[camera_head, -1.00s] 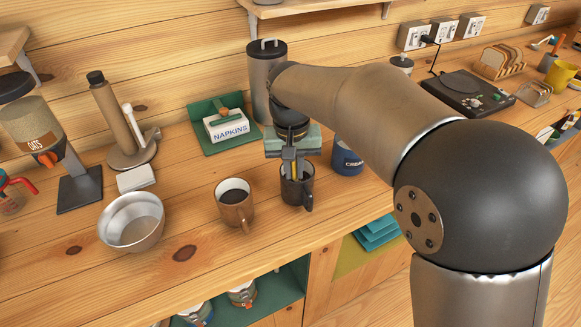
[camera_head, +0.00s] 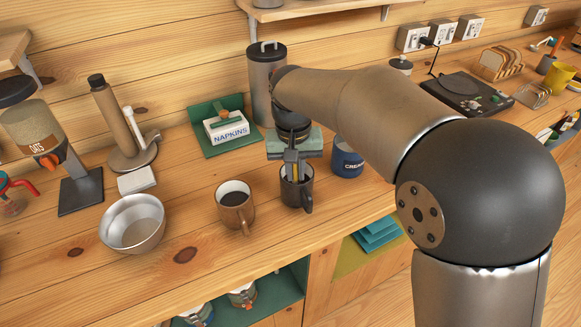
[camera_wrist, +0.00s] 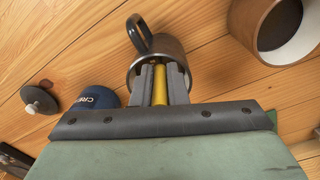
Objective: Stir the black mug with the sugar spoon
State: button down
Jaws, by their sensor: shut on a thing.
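The black mug (camera_head: 297,195) stands on the wooden counter, its handle toward the front right in the head view. It also shows in the wrist view (camera_wrist: 170,46), partly hidden behind my fingers. My gripper (camera_head: 291,168) points down over the mug's mouth, with its fingertips at or just inside the rim. It is shut on a yellow handle, which I take for the sugar spoon (camera_wrist: 160,86). The spoon's lower end is hidden in the mug.
A brown mug of dark liquid (camera_head: 236,206) stands close on the left. A blue creamer jar (camera_head: 347,160) is close on the right. The counter front before the mugs is clear.

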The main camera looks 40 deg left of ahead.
jog(key=shift+w+r, duration=0.1)
jog(key=shift+w, duration=0.25)
jog(key=shift+w+a+p, duration=0.35)
jog(key=shift+a+p, duration=0.05)
jog(key=shift+p, duration=0.25)
jog(key=shift+s+d+b, duration=0.2)
jog(key=shift+s+b, duration=0.1)
jog(key=shift+s, duration=0.65)
jog(key=shift+w+d, duration=0.3)
jog(key=shift+w, duration=0.25)
jog(key=shift+w+a+p, duration=0.35)
jog(key=shift+w+p, duration=0.1)
jog(key=shift+p, duration=0.3)
jog(key=shift+s+a, duration=0.25)
jog(key=shift+s, duration=0.35)
notch_tip(320, 180, up, 12)
jog(key=p, duration=0.8)
